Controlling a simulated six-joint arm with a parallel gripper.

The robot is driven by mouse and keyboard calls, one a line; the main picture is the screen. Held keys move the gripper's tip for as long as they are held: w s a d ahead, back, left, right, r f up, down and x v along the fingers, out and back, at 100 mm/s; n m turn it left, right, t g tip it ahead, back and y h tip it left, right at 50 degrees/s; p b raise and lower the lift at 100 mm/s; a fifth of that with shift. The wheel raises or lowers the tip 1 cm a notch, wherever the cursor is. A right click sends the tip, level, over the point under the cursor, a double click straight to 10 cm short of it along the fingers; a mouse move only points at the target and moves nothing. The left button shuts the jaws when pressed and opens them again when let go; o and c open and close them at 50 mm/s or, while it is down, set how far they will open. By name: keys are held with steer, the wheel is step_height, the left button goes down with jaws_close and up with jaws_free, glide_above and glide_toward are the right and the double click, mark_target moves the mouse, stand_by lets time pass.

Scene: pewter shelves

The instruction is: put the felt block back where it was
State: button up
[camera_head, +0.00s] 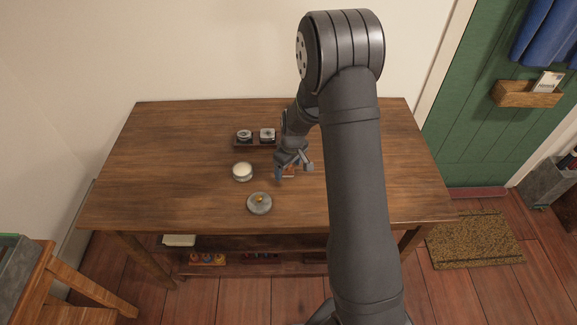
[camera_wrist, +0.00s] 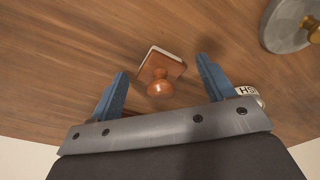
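The felt block (camera_wrist: 161,67) is a small brown wooden block with a round knob (camera_wrist: 160,88) and a pale layer along its far edge. It lies on the wooden table between the fingers of my gripper (camera_wrist: 163,68) in the wrist view, with gaps to both blue fingers. My gripper is open and holds nothing. In the head view my gripper (camera_head: 294,170) is low over the table, and the block (camera_head: 288,172) shows as a small reddish patch partly hidden by it.
A round grey lid with a brass knob (camera_head: 259,204) lies front-left of my gripper. A pale-topped jar (camera_head: 243,173) stands left. A dark rack (camera_head: 255,146) with two small tins stands behind. The table's left side (camera_head: 150,165) is clear.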

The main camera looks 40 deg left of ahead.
mark_target(292, 172)
step_height(292, 172, up, 12)
steer(key=d, duration=0.1)
steer(key=shift+d+r, duration=0.15)
steer(key=shift+d, duration=0.1)
stand_by(0.5)
steer(key=f, duration=0.4)
steer(key=a+f, duration=0.1)
steer(key=f, duration=0.7)
steer(key=shift+a+f, duration=0.2)
steer(key=shift+a, duration=0.05)
steer(key=shift+r, duration=1.55)
